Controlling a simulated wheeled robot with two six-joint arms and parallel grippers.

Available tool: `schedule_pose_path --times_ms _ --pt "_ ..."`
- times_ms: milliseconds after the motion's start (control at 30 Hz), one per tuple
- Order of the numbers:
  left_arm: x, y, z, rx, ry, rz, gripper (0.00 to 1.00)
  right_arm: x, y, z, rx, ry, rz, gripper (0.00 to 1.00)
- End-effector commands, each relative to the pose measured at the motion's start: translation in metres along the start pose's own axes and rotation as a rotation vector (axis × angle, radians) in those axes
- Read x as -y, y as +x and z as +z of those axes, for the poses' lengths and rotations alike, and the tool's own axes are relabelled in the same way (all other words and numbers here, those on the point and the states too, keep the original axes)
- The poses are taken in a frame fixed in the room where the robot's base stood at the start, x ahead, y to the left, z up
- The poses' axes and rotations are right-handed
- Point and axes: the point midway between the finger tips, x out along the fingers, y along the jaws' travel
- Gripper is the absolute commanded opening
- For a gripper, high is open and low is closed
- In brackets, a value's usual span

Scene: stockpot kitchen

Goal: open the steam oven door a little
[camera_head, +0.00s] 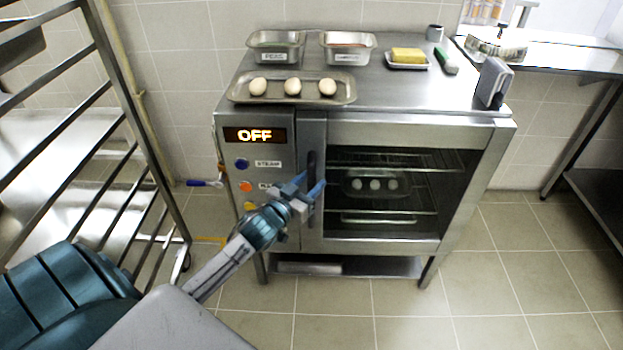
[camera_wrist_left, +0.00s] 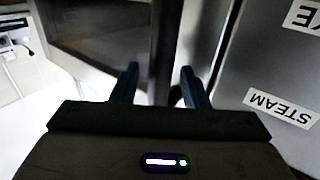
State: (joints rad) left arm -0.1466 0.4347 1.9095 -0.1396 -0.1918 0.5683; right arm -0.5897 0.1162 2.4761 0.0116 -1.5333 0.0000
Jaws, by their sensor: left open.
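The steam oven (camera_head: 285,228) stands ahead, its display reading OFF. Its glass door (camera_head: 465,135) looks shut, and a tray with several pale round things shows inside. The dark upright handle (camera_head: 311,170) is on the door's left side. My left gripper (camera_head: 308,187) is open at the handle. In the left wrist view its two fingers (camera_wrist_left: 160,82) point at the oven front, with the dark handle (camera_wrist_left: 165,45) running between them. I cannot tell whether they touch it. Part of the handle is hidden behind the gripper. My right gripper is not in view.
On the oven top are a tray (camera_head: 240,98) with three eggs, two labelled steel pans, butter on a dish (camera_head: 408,58) and a grey upright block (camera_head: 493,82). A rack (camera_head: 122,110) stands at left, a steel table (camera_head: 560,55) at right. The floor before the door is clear.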

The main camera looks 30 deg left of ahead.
Motion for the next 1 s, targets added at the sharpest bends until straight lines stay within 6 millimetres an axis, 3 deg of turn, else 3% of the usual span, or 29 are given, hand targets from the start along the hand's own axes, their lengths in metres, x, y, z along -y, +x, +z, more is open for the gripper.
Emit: schedule_pose_path --times_ms 467,700,1000 --pt "-0.0004 0.0098 0.0 0.0 0.0 0.001 0.41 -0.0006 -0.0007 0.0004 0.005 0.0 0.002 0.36" --pt "-0.0004 0.0097 0.0 0.0 0.0 0.001 0.0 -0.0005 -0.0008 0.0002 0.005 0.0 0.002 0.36" --pt "-0.0054 0.0086 0.0002 -0.001 -0.001 -0.005 0.0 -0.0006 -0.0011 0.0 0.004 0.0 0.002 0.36"
